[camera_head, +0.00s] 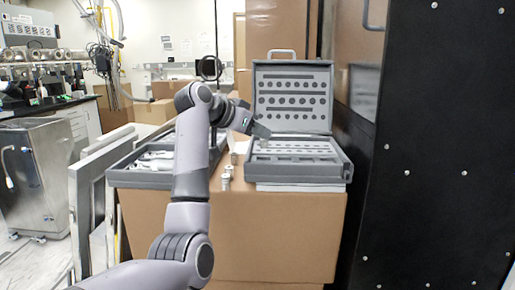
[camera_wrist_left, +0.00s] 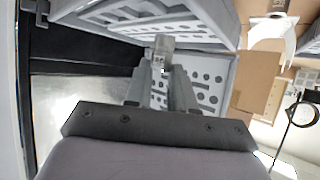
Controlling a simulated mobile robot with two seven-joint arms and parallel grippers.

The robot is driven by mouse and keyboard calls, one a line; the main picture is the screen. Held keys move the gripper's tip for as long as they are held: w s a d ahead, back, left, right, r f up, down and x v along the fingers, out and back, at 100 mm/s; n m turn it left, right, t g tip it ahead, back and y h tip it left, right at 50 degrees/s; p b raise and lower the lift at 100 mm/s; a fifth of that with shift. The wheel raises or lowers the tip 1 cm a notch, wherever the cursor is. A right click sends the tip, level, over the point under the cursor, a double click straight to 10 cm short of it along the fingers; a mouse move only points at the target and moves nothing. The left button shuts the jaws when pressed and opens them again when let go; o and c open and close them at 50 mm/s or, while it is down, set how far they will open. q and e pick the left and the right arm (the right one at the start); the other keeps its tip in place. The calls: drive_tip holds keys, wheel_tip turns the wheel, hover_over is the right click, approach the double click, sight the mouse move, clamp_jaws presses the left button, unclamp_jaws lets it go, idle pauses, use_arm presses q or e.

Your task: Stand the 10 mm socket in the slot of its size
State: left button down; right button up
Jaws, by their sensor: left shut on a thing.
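The open grey socket case (camera_head: 300,178) stands on the cardboard box at the right, its lid (camera_head: 293,70) raised at the back. Its tray has rows of holes and slots; their size marks are too small to read. My left gripper (camera_head: 264,138) is over the left part of the case. In the left wrist view the gripper (camera_wrist_left: 161,78) is shut on a small silvery socket (camera_wrist_left: 164,45), which sticks out past the fingertips towards the tray (camera_wrist_left: 115,15). I cannot tell whether the socket touches the tray. Its size is not readable. My right gripper is not in view.
Several loose sockets (camera_head: 226,181) stand on the cardboard box (camera_head: 260,232) left of the case. A grey open tool tray (camera_head: 135,179) with silvery tools lies further left. A black panel (camera_head: 440,150) closes off the right side.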

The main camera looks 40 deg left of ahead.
use_arm(q)
drive_tip(key=shift+f, duration=2)
drive_tip(key=shift+f, duration=0.2)
drive_tip(key=c, duration=1)
unclamp_jaws()
drive_tip(key=shift+o, duration=0.2)
